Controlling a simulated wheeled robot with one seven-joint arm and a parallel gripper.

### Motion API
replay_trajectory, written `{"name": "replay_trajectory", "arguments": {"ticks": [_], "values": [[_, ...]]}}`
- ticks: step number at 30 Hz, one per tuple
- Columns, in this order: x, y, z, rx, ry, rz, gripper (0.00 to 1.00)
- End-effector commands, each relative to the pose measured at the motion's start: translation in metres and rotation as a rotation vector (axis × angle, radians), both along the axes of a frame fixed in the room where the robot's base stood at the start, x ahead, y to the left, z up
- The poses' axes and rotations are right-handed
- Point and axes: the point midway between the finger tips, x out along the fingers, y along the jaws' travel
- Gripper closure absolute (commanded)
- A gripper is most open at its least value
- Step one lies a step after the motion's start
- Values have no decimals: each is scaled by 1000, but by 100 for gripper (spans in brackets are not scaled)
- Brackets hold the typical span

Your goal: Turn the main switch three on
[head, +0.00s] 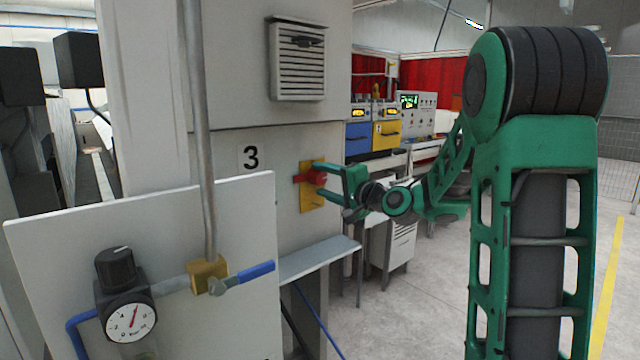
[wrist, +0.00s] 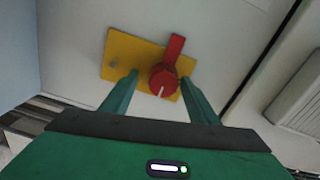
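My green gripper (head: 338,185) reaches the switch from the right. In the wrist view my gripper (wrist: 163,88) is open, one finger on either side of the knob. I cannot tell whether the fingers touch it.
A pale panel with a pressure gauge (head: 130,317), a grey pipe (head: 203,130) and blue hose stands at front left. A grey ledge (head: 318,259) juts out below the switch. A louvred vent (head: 298,62) is above. Open floor lies to the right.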

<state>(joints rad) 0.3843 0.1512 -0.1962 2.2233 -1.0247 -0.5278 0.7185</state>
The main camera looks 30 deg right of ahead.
Motion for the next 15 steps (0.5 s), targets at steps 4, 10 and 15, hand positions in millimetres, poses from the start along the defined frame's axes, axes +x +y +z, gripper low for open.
{"name": "replay_trajectory", "arguments": {"ticks": [4, 10, 15], "values": [[0, 2, 2, 0, -3, 4, 46], [-4, 1, 3, 0, -4, 5, 46], [-25, -6, 2, 1, -5, 0, 46]]}}
